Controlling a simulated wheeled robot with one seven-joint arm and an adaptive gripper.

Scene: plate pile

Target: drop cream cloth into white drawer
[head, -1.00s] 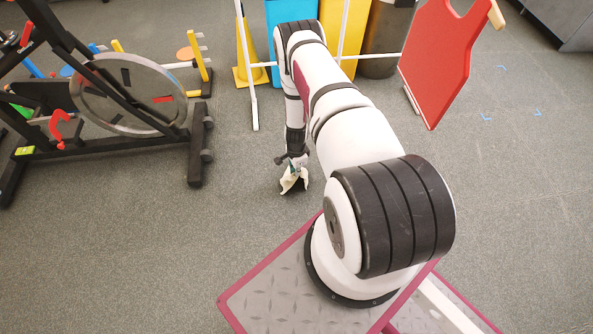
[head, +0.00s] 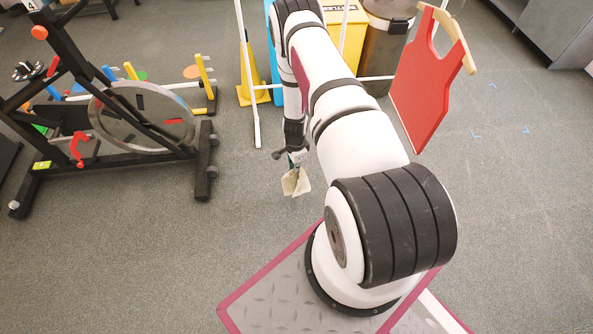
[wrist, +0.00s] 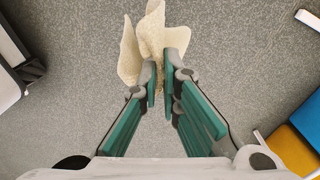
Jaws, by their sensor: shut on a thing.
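The cream cloth (head: 296,183) hangs from my gripper (head: 296,166) above the grey floor in the head view. In the wrist view the bunched cloth (wrist: 150,42) is pinched between the green fingertips of my gripper (wrist: 161,88), with folds spreading beyond them. My gripper is shut on the cloth. I cannot see a white drawer in either view.
An exercise bike (head: 125,120) stands at the left. A red board (head: 430,80), a yellow cone (head: 252,75), a yellow bin (head: 346,35) and a dark bin (head: 385,45) stand at the back. The floor (head: 240,240) around my gripper is clear.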

